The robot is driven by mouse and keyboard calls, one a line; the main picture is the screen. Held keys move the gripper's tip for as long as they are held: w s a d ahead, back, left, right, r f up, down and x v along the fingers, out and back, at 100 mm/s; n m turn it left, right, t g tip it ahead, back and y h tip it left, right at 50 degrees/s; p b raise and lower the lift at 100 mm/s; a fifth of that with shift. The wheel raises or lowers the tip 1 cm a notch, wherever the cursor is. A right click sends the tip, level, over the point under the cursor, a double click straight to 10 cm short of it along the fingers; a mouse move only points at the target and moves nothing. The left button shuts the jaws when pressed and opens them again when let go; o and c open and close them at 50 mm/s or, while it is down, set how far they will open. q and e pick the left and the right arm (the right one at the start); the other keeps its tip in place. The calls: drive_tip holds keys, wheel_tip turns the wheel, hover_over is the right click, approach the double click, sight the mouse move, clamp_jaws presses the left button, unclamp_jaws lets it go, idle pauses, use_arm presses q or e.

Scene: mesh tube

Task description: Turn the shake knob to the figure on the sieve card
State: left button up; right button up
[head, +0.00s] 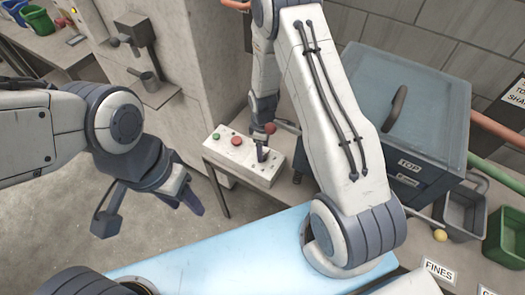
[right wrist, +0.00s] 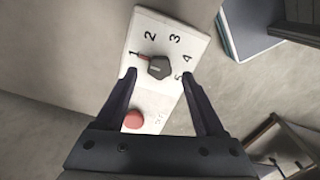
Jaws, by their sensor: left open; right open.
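A white control box (head: 225,160) stands on a small table and bears a green button, a red button (head: 237,141) and the shake knob. In the right wrist view the dark knob (right wrist: 160,67) sits amid figures 1 to 5. A red mark beside it points towards 1. My right gripper (right wrist: 157,76) is open, its fingertips on either side of the knob; contact cannot be told. In the head view it hides most of the knob. My left gripper (head: 150,212) is open and empty, left of the box. No sieve card figure is readable.
A blue-grey lidded box (head: 415,100) marked TOP stands right, behind a grey bin (head: 465,212) and green bin (head: 505,237). FINES (head: 438,271) and other labels lie at the front right. A sign (head: 514,92) is cut off. A light blue surface (head: 215,255) lies in front.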

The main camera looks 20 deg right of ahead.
drive_tip(key=shift+f, duration=1.25)
clamp_jaws()
